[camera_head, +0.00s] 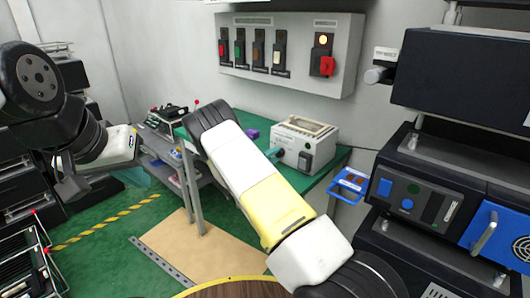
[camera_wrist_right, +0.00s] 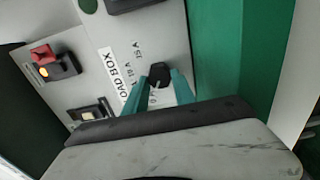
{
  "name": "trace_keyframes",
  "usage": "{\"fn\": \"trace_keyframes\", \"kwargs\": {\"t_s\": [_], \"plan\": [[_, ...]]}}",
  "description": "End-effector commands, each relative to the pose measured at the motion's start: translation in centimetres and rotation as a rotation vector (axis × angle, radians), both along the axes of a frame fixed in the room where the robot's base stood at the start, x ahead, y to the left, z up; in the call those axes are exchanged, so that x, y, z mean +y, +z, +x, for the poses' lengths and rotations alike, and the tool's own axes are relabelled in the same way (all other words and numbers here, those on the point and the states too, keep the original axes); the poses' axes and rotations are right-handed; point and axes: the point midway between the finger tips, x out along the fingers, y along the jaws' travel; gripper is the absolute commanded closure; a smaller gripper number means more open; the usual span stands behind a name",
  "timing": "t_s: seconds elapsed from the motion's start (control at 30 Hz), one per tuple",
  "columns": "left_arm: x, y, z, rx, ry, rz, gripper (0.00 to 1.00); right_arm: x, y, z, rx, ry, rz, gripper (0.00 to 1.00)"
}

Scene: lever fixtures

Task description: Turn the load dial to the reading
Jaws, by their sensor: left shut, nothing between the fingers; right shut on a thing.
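The load dial (camera_wrist_right: 159,72) is a small black knob on a pale panel (camera_wrist_right: 105,30) lettered "LOAD BOX" in the right wrist view. Amp markings sit beside it; the knob's exact reading is too small to tell. My right gripper (camera_wrist_right: 158,88) has its teal fingers shut on the knob from both sides. In the head view my right arm hides most of this gripper; a teal bit shows beside a pale box (camera_head: 308,132) on the green bench. My left gripper (camera_head: 72,187) is at the left, shut and empty, away from the bench.
The panel also carries a red switch with an orange light (camera_wrist_right: 55,64) and a pale rocker switch (camera_wrist_right: 90,113). A wall panel (camera_head: 290,80) with several levers hangs above the bench (camera_head: 330,165). Dark equipment racks (camera_head: 440,170) stand close on the right. Green floor is open at left.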

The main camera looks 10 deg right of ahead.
Motion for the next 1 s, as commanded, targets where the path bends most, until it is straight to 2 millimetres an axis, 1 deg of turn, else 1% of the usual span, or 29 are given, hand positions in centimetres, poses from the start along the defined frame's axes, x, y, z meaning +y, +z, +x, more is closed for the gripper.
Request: {"fn": "trace_keyframes", "kwargs": {"t_s": [0.53, 0.57, 0.63, 0.67, 1.0], "plan": [[0.0, 0.0, 0.0, 0.0, 0.0, 0.0, 1.0, 0.13, -0.09, 0.02, 0.02, 0.003, -0.013, 1.0], [0.0, 0.0, 0.0, 0.0, 0.0, 0.0, 1.0, 0.13, -0.1, 0.02, 0.02, 0.003, -0.013, 0.63], [0.0, 0.0, 0.0, 0.0, 0.0, 0.0, 1.0, 0.11, -0.09, 0.01, 0.02, 0.002, -0.013, 0.49], [0.0, 0.0, 0.0, 0.0, 0.0, 0.0, 1.0, 0.1, -0.08, 0.01, 0.02, 0.002, -0.013, 0.47], [0.0, 0.0, 0.0, 0.0, 0.0, 0.0, 1.0, 0.3, -0.04, -0.16, 0.018, 0.001, -0.013, 0.47]]}}
